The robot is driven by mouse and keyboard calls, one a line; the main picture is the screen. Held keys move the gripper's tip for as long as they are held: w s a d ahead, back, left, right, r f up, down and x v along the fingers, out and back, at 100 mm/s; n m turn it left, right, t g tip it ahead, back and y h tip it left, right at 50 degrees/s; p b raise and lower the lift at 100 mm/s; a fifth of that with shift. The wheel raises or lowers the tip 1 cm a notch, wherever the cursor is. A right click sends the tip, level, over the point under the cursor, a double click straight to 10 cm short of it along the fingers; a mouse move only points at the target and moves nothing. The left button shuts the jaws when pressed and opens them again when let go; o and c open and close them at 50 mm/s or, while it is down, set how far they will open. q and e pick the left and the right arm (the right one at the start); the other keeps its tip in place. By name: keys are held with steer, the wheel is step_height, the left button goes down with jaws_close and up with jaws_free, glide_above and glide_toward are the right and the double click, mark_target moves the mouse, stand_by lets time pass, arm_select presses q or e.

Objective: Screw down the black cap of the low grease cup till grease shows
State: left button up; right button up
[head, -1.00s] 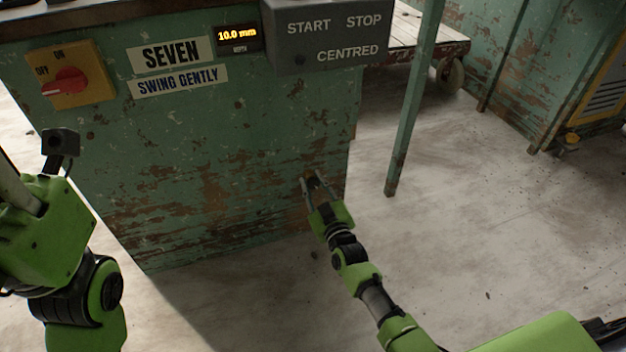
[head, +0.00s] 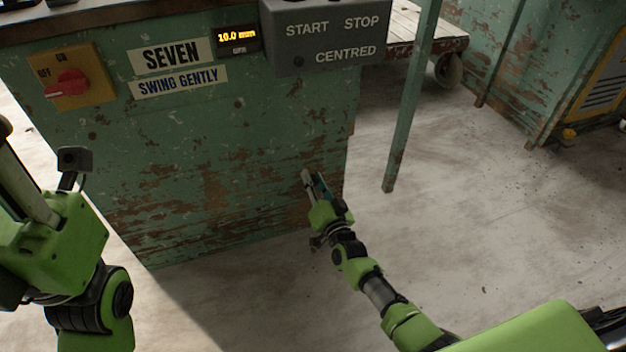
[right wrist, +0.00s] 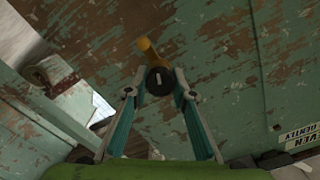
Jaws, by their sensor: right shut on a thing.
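The low grease cup shows in the right wrist view as a brass-yellow fitting (right wrist: 149,50) on the chipped green panel. Its round black cap (right wrist: 158,81) has a pale mark on its face. My right gripper (right wrist: 160,92) is shut on the cap, one fingertip on each side. In the head view my right gripper (head: 312,178) is low at the green cabinet's right part and hides the cup and cap. No grease can be made out. My left gripper (head: 22,185) is at the left edge, away from the cup, its fingertips not clearly seen.
The green cabinet (head: 240,130) carries a red rotary switch (head: 68,84), a lit display (head: 236,37) and a grey START/STOP box (head: 325,38). A green post (head: 409,110) stands to the right of my right gripper. The pale floor (head: 480,220) is clear.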

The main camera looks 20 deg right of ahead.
steer(key=m, duration=0.2)
steer(key=shift+m, duration=0.6)
steer(key=o, duration=1.1)
